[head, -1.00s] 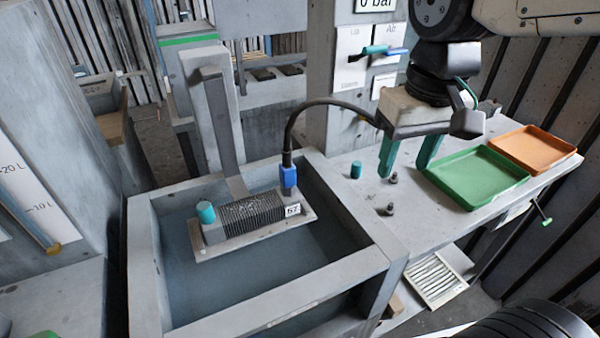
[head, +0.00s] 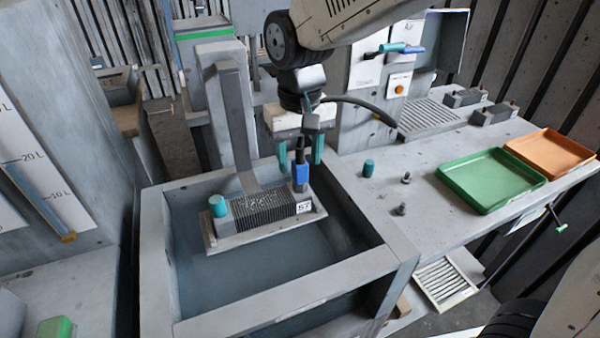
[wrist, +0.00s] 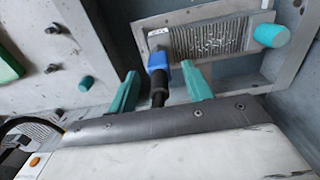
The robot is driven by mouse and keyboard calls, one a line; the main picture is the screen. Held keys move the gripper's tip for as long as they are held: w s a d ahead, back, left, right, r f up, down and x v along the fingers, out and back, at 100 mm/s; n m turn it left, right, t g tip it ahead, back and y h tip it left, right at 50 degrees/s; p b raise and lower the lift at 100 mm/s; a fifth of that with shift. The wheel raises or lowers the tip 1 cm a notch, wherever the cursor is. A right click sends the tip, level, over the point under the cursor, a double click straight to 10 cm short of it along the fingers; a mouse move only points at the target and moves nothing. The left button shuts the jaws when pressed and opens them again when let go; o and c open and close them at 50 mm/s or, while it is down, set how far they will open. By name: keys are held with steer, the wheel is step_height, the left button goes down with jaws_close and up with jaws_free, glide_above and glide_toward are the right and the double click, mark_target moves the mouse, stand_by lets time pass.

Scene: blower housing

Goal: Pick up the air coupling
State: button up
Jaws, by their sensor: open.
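The air coupling (head: 301,173), a blue block with a black hose end, stands upright on the right end of the finned part tagged 57 (head: 262,210). It also shows in the wrist view (wrist: 158,62). My gripper (head: 300,166) is open just above and around it in the head view. In the wrist view my gripper's teal fingers (wrist: 159,72) lie on either side of the coupling, with gaps between; contact is not visible. A teal cap (head: 218,205) sits on the finned part's left end.
The finned part rests on a plate over the water tank (head: 160,260). On the bench to the right are a loose teal plug (head: 369,168), two dark bolts (head: 403,209), a green tray (head: 490,205) and an orange tray (head: 575,150). The black hose (head: 365,103) runs right behind my gripper.

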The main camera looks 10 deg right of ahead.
step_height(320, 180, down, 2)
steer(key=shift+f, duration=0.2)
jaws_close()
steer(key=shift+r, duration=0.1)
steer(key=shift+r, duration=0.4)
steer(key=r, duration=0.3)
steer(key=shift+s+d, duration=0.1)
steer(key=shift+s, duration=0.1)
steer(key=s+d, duration=0.3)
steer(key=s, duration=0.4)
steer(key=s+d+r, duration=0.1)
steer(key=s+d, duration=0.2)
steer(key=s, duration=0.4)
steer(key=shift+s+d, duration=0.15)
steer(key=shift+d, duration=0.05)
